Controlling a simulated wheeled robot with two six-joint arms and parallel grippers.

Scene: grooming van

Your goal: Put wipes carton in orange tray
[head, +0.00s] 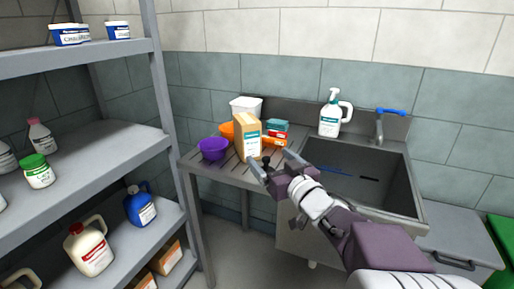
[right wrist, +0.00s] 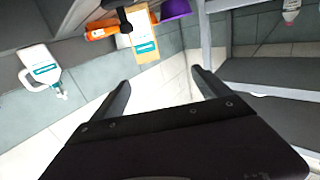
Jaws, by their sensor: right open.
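A tall tan carton with a white and teal label (head: 248,136), which I take for the wipes carton, stands upright on the drainboard left of the sink. It also shows in the right wrist view (right wrist: 146,48). Orange surfaces show on both sides of it in the head view, the right one (head: 273,143) low beside small teal and red boxes. My left gripper is not in view.
A purple bowl (head: 213,148) stands left of the carton and a white tub (head: 246,105) behind it. A pump bottle (head: 330,117) and a blue-handled tap (head: 380,125) stand behind the sink (head: 365,185). A grey shelf rack (head: 100,150) with bottles and tubs fills the left.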

